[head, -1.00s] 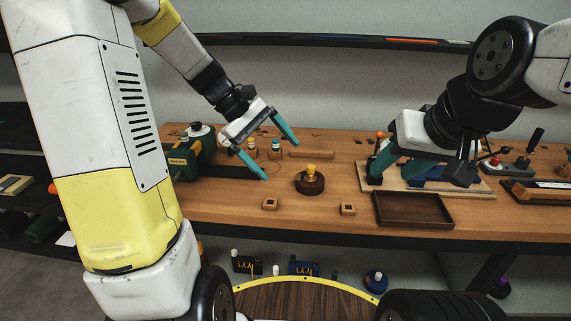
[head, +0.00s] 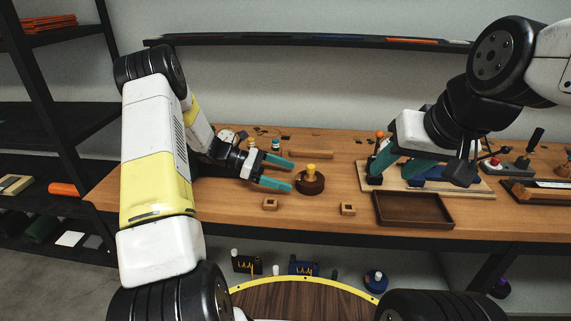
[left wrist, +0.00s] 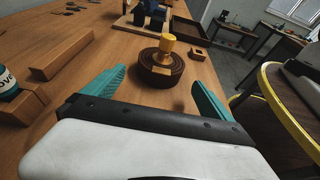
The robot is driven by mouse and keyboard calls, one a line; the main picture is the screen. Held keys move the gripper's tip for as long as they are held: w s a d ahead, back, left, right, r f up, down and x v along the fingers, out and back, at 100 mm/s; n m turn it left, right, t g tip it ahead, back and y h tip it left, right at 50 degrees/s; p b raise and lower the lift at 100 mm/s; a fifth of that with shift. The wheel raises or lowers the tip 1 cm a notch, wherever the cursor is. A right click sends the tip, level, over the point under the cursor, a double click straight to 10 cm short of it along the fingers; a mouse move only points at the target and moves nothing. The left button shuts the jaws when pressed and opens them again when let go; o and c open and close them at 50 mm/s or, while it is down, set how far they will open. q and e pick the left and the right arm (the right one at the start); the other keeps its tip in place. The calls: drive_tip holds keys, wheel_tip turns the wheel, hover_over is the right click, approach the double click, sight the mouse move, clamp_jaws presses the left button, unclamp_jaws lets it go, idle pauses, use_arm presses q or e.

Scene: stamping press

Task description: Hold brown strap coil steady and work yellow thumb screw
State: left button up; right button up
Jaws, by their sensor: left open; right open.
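The brown strap coil (head: 311,187) stands on the wooden bench near its middle, and the yellow thumb screw (head: 311,169) sticks up from its top. My left gripper (head: 293,174) is open, level with the bench, its teal fingers pointing at the coil from the left. In the left wrist view the coil (left wrist: 160,74) and the yellow screw (left wrist: 167,44) lie ahead, between and just beyond the open fingers (left wrist: 158,90). No contact is visible. My right gripper (head: 376,165) is open over the wooden board at the right, its fingers around or beside a small upright part; I cannot tell which.
Two small wooden blocks (head: 270,204) (head: 348,209) lie in front of the coil. A dark brown tray (head: 413,225) sits at the right front edge. A wooden bar (head: 311,154) lies behind. Small bottles (head: 276,145) stand back left.

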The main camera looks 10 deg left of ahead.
sight(304, 181)
use_arm(q)
drive_tip(key=x, duration=0.6)
drive_tip(key=shift+d+f, duration=0.1)
drive_tip(key=shift+d, duration=0.15)
drive_tip(key=c, duration=1.7)
drive_tip(key=shift+c, duration=0.2)
drive_tip(key=o, duration=1.8)
drive_tip(key=c, duration=1.8)
drive_tip(key=shift+c, duration=0.9)
